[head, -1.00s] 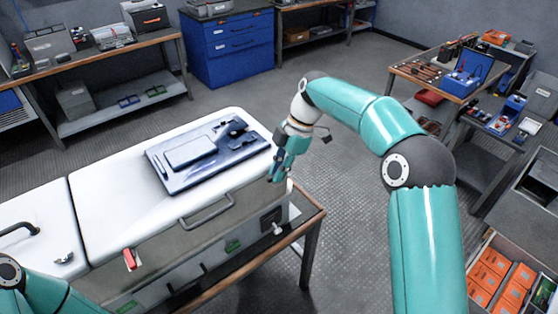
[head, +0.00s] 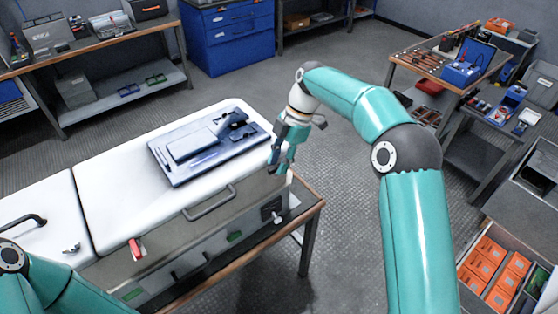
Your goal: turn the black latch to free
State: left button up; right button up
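The black latch (head: 271,207) appears as a small dark plate with a pale handle at the right end of the white-lidded cabinet's (head: 120,190) front. Its exact turn position is too small to tell. My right gripper (head: 278,169) points down just above it in the picture, beside the lid's right end and apart from the latch. Its fingers look parted and empty. A red latch (head: 136,249) sits farther left on the same front. My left gripper is out of view; only part of my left arm shows at the lower left.
A blue tray (head: 180,180) with tools lies on the lid. A grey bar handle (head: 208,203) sticks out from the front. The cabinet stands on a wood-edged bench (head: 311,214). An open drawer with orange boxes (head: 488,262) is at lower right. Floor between is clear.

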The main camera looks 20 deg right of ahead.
dwell(0.4)
jog(key=v, duration=0.7)
jog(key=shift+d+r, duration=0.2)
jog(key=shift+r, duration=0.15)
jog(key=shift+f, duration=0.1)
